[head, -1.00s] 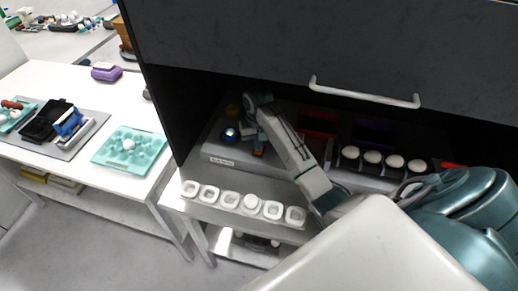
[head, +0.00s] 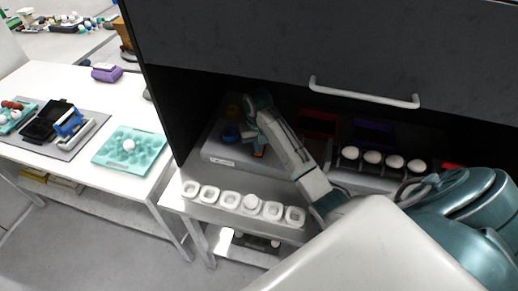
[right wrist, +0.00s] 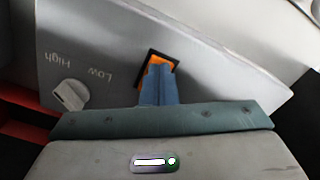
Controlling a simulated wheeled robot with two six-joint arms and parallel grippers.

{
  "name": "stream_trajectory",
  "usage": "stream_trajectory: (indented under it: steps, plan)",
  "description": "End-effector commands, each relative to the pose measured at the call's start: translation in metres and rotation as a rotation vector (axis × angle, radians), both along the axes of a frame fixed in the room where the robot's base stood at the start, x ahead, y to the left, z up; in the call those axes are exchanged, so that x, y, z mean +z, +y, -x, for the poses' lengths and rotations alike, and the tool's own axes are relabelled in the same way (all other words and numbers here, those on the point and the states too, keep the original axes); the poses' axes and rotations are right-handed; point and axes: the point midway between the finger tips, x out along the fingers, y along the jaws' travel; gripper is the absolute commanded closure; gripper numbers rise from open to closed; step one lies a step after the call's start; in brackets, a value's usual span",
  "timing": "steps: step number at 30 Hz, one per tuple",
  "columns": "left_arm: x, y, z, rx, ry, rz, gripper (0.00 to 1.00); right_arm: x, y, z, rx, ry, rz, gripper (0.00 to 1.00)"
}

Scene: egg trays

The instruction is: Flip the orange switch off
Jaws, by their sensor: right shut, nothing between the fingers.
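The orange switch (right wrist: 157,61) sits in a black frame on a grey panel in the right wrist view, partly hidden by my fingers. The fingers hide which way the switch is tilted. My left gripper is out of view.
A knob (right wrist: 70,95) marked Low and High is beside the switch. A dark cabinet hood with a handle (head: 364,96) hangs above. White egg cups (head: 229,200) line the front shelf. Eggs (head: 372,157) sit in a rack at right. A teal tray (head: 130,149) is at left.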

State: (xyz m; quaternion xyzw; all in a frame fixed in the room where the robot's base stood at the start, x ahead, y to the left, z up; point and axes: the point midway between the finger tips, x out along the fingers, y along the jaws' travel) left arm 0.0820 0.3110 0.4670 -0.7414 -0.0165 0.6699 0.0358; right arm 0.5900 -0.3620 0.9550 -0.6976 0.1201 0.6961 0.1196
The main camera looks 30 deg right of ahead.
Motion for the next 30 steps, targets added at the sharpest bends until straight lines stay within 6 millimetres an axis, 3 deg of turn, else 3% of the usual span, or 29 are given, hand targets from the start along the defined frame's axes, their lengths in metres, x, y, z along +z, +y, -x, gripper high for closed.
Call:
stream_trajectory:
  steps: [20,30]
  plan:
    - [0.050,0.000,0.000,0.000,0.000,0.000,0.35,0.049,0.000,0.000,0.000,0.000,0.000,1.00]
    - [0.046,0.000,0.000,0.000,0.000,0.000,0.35,0.068,0.000,0.000,0.000,0.001,0.001,1.00]
